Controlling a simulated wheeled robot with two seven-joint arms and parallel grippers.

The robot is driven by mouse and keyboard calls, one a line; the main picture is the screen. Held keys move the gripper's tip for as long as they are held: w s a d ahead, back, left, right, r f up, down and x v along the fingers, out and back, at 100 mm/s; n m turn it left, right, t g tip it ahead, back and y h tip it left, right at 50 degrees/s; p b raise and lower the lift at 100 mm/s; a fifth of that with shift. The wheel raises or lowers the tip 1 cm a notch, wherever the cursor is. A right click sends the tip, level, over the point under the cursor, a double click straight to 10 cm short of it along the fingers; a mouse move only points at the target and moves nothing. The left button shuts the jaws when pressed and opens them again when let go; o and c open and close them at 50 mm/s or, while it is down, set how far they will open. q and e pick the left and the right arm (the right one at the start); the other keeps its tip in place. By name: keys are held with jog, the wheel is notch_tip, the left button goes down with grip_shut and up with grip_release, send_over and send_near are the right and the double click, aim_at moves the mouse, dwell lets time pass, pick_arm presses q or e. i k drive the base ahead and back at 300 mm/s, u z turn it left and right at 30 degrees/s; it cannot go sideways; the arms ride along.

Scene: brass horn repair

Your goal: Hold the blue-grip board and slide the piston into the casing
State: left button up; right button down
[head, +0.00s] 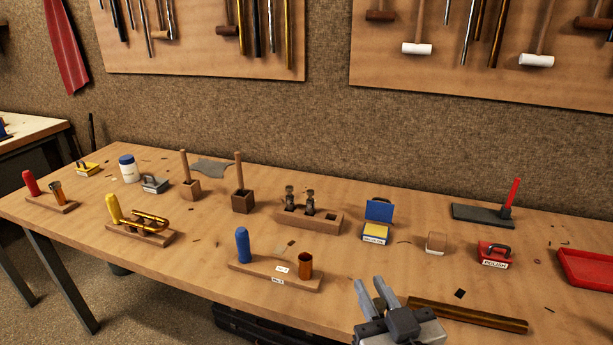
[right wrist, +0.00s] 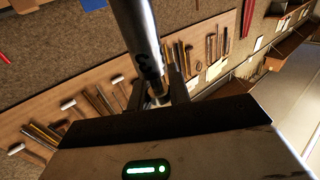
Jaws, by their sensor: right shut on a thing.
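The blue-grip board (head: 262,272) lies on the bench front, a wooden strip with an upright blue grip (head: 242,245) at its left end. An upright, open-topped copper casing (head: 305,265) stands at its right end, with small white labels beside it. My right gripper (head: 376,290) is right of the board, apart from the casing. In the right wrist view it is shut on the piston (right wrist: 138,45), a silvery cylinder with a dark mark like a 3. I cannot make out the piston clearly in the head view. My left gripper is not in view.
A wooden rack (head: 325,222) with two pistons stands behind the board. A brass tube (head: 468,314) lies right of my right gripper. Yellow-grip (head: 140,235) and red-grip (head: 50,203) boards are at left. A red tray (head: 588,270) is far right.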

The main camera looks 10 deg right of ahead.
aim_at(275, 273)
jog(key=u, duration=1)
jog(key=i, duration=0.75)
jog(key=z, duration=1.9)
